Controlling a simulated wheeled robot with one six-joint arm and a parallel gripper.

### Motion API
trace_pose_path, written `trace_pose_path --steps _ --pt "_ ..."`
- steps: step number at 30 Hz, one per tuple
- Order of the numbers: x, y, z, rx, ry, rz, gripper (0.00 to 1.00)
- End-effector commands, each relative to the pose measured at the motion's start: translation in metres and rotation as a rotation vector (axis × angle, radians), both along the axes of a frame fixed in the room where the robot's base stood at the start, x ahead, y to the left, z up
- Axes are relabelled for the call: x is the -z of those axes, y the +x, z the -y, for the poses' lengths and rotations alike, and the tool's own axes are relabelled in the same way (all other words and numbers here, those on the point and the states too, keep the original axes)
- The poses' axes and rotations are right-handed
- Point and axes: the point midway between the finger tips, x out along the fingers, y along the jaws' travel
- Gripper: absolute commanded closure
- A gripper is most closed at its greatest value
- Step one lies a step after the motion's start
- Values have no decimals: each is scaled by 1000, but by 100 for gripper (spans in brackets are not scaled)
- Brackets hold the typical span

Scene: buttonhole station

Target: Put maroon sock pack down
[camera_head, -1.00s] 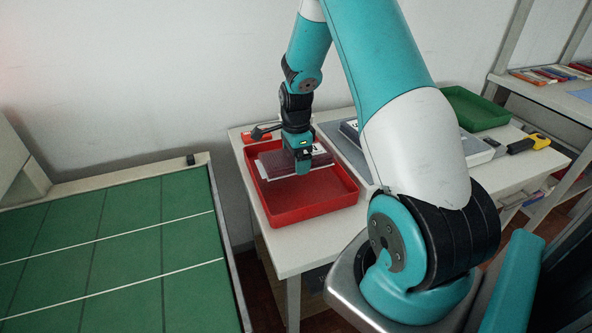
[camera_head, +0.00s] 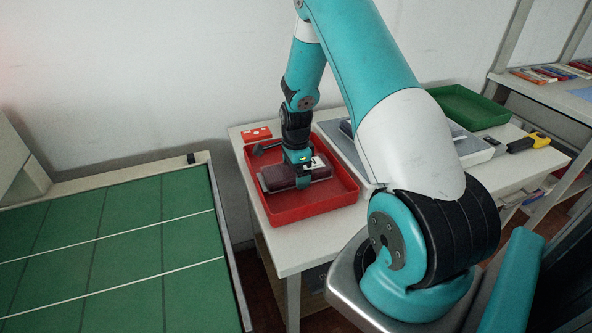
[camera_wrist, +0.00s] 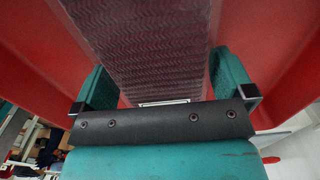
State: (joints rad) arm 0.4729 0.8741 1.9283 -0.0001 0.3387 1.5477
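The maroon sock pack (camera_head: 281,178) is in my gripper (camera_head: 301,172), inside the outline of the red tray (camera_head: 318,212) in the head view. A pale band or label shows at its right end. I cannot tell whether the pack touches the tray floor.
A small red box (camera_head: 256,134) stands behind the tray on the white table (camera_head: 285,262). A grey-white tray (camera_head: 345,150) is to the right, partly behind my arm. A green tray (camera_head: 468,106) and a yellow-black tool (camera_head: 530,143) lie further right. The red tray's front part is empty.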

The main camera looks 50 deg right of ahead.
Motion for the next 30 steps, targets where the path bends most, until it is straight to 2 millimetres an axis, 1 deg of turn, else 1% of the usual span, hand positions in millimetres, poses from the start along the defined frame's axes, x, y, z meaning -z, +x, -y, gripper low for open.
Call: trace_pose_path --steps 5,7,11,15,18,21,25,26,28,29,30 --pt "-6 0 0 0 -1 2 0" --pt "-14 1 0 0 -1 2 0" --pt "-40 1 1 0 -3 5 0" --pt "-72 1 0 0 -3 5 0" --pt "-92 1 0 0 -2 5 0" --pt "-108 1 0 0 -1 3 0" --pt "-121 1 -1 -8 0 3 0" --pt "-124 1 -5 -26 2 5 0" --pt "-137 2 -24 -128 11 18 0" --pt "-145 3 -38 -203 18 29 0" --pt "-157 2 -61 -333 28 47 0"
